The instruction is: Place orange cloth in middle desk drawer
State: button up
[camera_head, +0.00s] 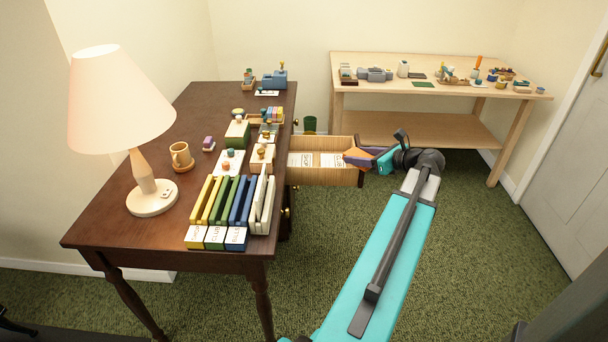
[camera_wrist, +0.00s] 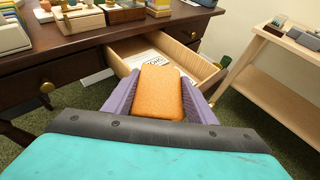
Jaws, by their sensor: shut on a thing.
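The orange cloth (camera_wrist: 160,92) shows in the wrist view as a rounded, folded pad between the two purple fingers of my gripper (camera_wrist: 160,100). My gripper (camera_head: 357,158) is shut on the cloth and holds it over the right, front end of an open desk drawer (camera_head: 322,178). In the head view only a small orange patch (camera_head: 356,152) of the cloth shows. The drawer sticks out from the right side of the dark wooden desk (camera_head: 115,205). White printed papers (camera_head: 332,160) lie inside it.
A light wooden workbench (camera_head: 440,92) with small items stands behind. A green bin (camera_head: 310,124) stands beyond the drawer. Green carpet is free at right.

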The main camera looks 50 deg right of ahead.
jog(key=shift+f, duration=0.45)
jog(key=shift+w+d, duration=0.1)
jog(key=w+d+b, duration=0.1)
jog(key=w+d, duration=0.1)
jog(key=w, duration=0.5)
jog(key=w+d+f+b, duration=0.1)
jog(key=w+d, duration=0.2)
jog(key=w, duration=0.4)
jog(key=shift+w+d+f, duration=0.25)
jog(key=shift+w, duration=0.15)
jog(key=shift+f, duration=0.1)
jog(key=shift+f+b, duration=0.45)
jog(key=shift+f, duration=1.2)
jog(key=shift+f, duration=0.6)
jog(key=o, duration=1.1)
jog(key=shift+f, duration=0.1)
jog(key=shift+o, duration=0.2)
